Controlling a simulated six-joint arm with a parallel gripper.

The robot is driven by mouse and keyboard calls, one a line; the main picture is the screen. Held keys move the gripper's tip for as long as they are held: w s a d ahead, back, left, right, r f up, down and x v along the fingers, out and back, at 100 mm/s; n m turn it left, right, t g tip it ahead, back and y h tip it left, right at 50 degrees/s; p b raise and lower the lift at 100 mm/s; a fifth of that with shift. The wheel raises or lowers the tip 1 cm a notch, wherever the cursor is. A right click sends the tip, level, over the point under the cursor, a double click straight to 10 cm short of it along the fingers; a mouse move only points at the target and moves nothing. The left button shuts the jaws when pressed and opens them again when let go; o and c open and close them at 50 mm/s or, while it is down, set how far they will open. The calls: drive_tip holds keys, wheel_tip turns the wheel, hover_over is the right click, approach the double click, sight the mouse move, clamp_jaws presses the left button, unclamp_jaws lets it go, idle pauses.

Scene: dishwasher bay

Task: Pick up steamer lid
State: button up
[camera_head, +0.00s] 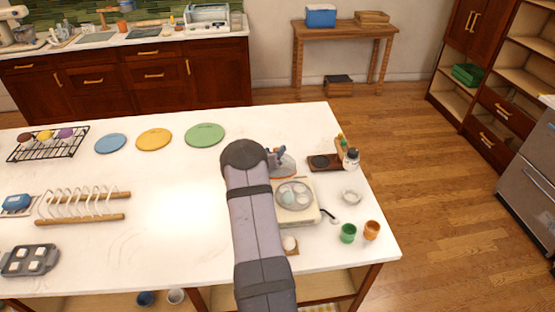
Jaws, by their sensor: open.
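A greyish dome-like piece with an orange rim, which looks like the steamer lid (287,167), sits on the white counter just behind the steamer. My gripper (277,156) is open, over the back left part of this lid. I cannot tell whether the fingers touch it. The cream steamer base (304,217) holds a round grey tray (294,195) with several round hollows. A pale greenish thing lies in one hollow. My arm hides the counter left of the steamer.
A dark wooden tray (324,163) with a white-bodied bottle (351,159) stands right of the lid. A green cup (348,233) and an orange cup (371,230) stand front right. A green plate (205,135) lies left. The counter's middle left is clear.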

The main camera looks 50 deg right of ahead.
drive_tip(key=shift+w+d+f, duration=0.1)
drive_tip(key=shift+d+f, duration=0.05)
drive_tip(key=shift+d, duration=0.2)
drive_tip(key=shift+c, duration=0.5)
clamp_jaws()
wheel_tip(320, 180, up, 10)
drive_tip(key=b, duration=0.3)
drive_tip(key=s+a+m+t+h, duration=0.1)
drive_tip(key=s+a+h, duration=0.1)
drive_tip(key=s+a, duration=0.3)
drive_tip(key=s+a+m+h, duration=0.1)
drive_tip(key=s+a, duration=0.4)
drive_tip(key=s, duration=0.5)
drive_tip(key=shift+s+a+t+h+b, duration=0.2)
drive_tip(key=shift+a+t+h+b, duration=0.1)
drive_tip(key=shift+t+h+b, duration=0.25)
